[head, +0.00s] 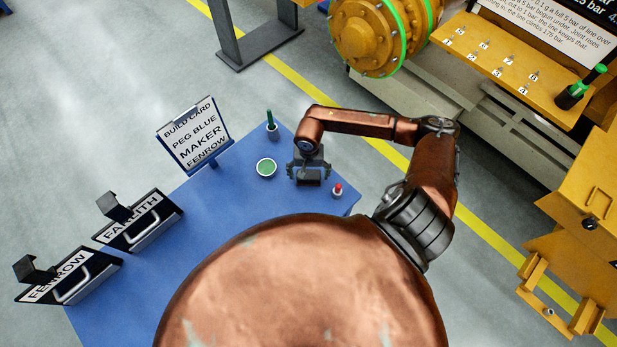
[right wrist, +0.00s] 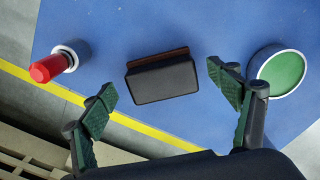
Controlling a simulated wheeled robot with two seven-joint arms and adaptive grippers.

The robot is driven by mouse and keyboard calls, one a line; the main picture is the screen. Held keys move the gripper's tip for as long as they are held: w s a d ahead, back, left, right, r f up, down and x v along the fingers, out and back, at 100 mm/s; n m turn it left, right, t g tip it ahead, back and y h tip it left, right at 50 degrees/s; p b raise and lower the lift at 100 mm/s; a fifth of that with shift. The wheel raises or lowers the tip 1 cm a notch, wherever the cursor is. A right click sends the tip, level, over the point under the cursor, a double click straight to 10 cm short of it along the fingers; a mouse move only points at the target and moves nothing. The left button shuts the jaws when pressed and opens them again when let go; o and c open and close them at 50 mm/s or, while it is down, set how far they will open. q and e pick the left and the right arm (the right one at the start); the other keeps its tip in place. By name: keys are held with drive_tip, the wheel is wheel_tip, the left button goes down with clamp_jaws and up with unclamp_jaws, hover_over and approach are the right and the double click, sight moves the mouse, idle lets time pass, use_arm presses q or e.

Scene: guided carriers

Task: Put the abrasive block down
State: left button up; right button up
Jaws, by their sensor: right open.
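The abrasive block (right wrist: 161,80) is a dark block with a thin brown layer along one edge. It lies on the blue table (right wrist: 195,30), and in the head view the block (head: 309,181) shows just below my right gripper. My right gripper (head: 308,168) is open, and in the right wrist view its two green-padded fingers (right wrist: 168,95) stand apart on either side of the block, with visible gaps. Whether the fingers are level with the block is hard to tell. My left gripper is not in view.
A green round pad in a white ring (head: 266,168) and a red-topped peg (head: 337,190) flank the block. A green peg in a holder (head: 271,124) stands behind. A build card (head: 193,133) and two label stands, FARLITH (head: 138,219) and FENROW (head: 70,275), line the left edge.

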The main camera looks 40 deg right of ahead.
sight(308, 177)
wheel_tip(308, 177, up, 9)
drive_tip(key=b, duration=0.1)
drive_tip(key=shift+r, duration=0.15)
idle(0.6)
